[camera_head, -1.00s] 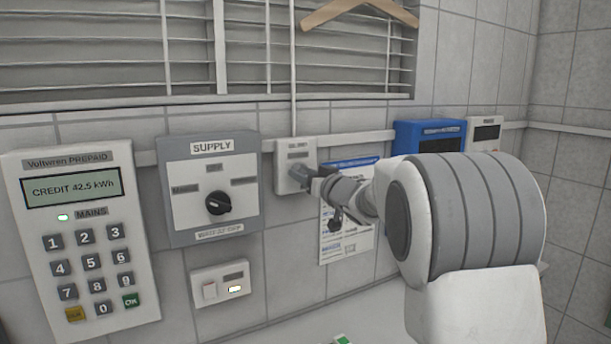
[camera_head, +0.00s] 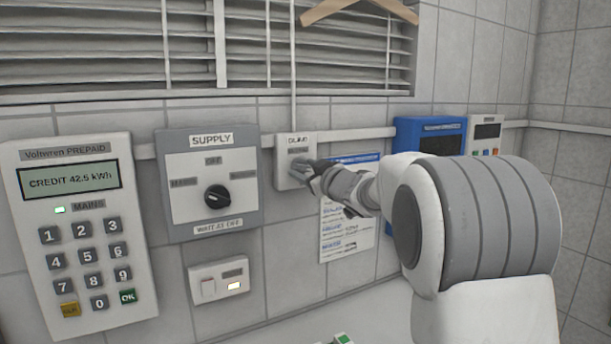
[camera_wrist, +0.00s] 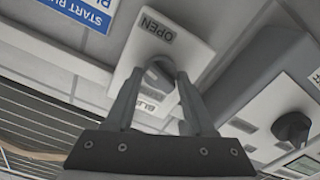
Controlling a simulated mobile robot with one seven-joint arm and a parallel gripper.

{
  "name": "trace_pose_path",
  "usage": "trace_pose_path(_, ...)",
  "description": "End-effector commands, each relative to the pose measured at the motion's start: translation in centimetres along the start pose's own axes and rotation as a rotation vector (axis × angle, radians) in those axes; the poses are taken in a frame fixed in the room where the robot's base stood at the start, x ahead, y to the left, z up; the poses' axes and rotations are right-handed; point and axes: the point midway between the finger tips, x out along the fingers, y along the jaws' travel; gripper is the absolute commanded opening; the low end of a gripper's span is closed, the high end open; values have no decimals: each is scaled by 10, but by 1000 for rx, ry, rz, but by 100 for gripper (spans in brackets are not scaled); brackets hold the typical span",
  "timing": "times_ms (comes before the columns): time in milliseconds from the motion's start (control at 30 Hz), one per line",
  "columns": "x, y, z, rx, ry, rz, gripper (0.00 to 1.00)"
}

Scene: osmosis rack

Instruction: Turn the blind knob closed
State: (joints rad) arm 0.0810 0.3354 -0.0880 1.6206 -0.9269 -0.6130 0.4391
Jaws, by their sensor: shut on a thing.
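The blind knob (camera_wrist: 157,80) is a grey knob on a small white wall plate (camera_head: 289,181). In the wrist view the plate (camera_wrist: 178,28) has an OPEN label at one end and a partly hidden BLIND label at the other. My gripper (camera_wrist: 159,76) has a finger on each side of the knob and is shut on it. In the head view my gripper (camera_head: 305,172) covers most of the knob. The window blind (camera_head: 110,50) hangs above, its slats showing dark gaps between them.
A SUPPLY switch box (camera_head: 185,215) with a black dial is left of the blind plate. A keypad meter (camera_head: 75,190) is farther left. A small switch plate (camera_head: 215,270) is below. A poster (camera_head: 335,225) and blue box (camera_head: 405,140) are to the right.

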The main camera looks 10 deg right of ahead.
Motion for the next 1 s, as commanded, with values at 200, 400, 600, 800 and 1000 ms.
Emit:
trace_pose_path(200, 0, -1, 3, -205, 0, 0, 0)
trace_pose_path(400, 0, -1, 3, -396, -1, 0, 0)
trace_pose_path(600, 0, -2, 4, -586, -1, -1, 0)
trace_pose_path(800, 0, -1, 4, -776, -2, -1, 0)
trace_pose_path(1000, 0, -1, 3, -966, -1, 0, 0)
